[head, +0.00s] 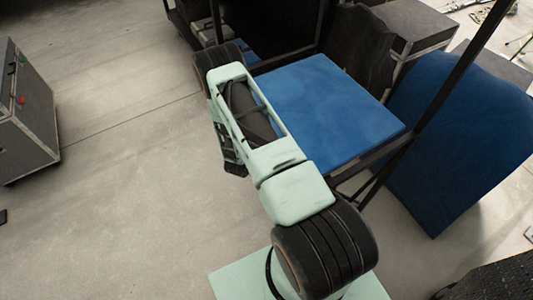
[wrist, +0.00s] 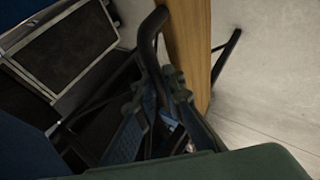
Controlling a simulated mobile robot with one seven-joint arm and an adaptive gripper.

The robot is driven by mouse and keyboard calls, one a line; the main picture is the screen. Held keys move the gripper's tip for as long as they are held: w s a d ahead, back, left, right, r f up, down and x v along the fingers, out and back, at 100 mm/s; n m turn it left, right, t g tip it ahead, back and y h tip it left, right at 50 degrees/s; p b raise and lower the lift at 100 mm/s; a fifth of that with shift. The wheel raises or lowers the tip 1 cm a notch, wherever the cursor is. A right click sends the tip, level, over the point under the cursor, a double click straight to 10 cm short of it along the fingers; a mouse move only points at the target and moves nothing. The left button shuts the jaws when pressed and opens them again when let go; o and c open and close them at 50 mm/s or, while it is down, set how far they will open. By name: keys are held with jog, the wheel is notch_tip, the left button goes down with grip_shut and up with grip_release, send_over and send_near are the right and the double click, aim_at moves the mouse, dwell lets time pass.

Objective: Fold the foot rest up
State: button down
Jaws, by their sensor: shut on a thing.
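The director-style chair shows in the head view with a blue seat (head: 325,108) and a thin black frame. In the wrist view, a wooden slat (wrist: 187,42), likely the foot rest, stands on edge beside a bent black tube (wrist: 148,42). My gripper (wrist: 160,108) is shut on the black tube, which runs down between its ridged fingers. Whether the tube belongs to the foot rest I cannot tell. The grip point is dark and partly hidden. In the head view my arm crosses the seat's left side, and the foot rest cannot be made out.
A grey case (head: 22,118) stands on the floor at the far left. A blue panel (head: 462,135) stands right of the chair, with dark cases (head: 415,25) behind. A metal-edged case (wrist: 62,50) shows in the wrist view. The concrete floor (head: 120,170) at left is mostly clear.

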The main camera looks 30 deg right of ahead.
jog(key=shift+w+r, duration=0.1)
jog(key=c, duration=2)
grip_release()
jog(key=v, duration=1.2)
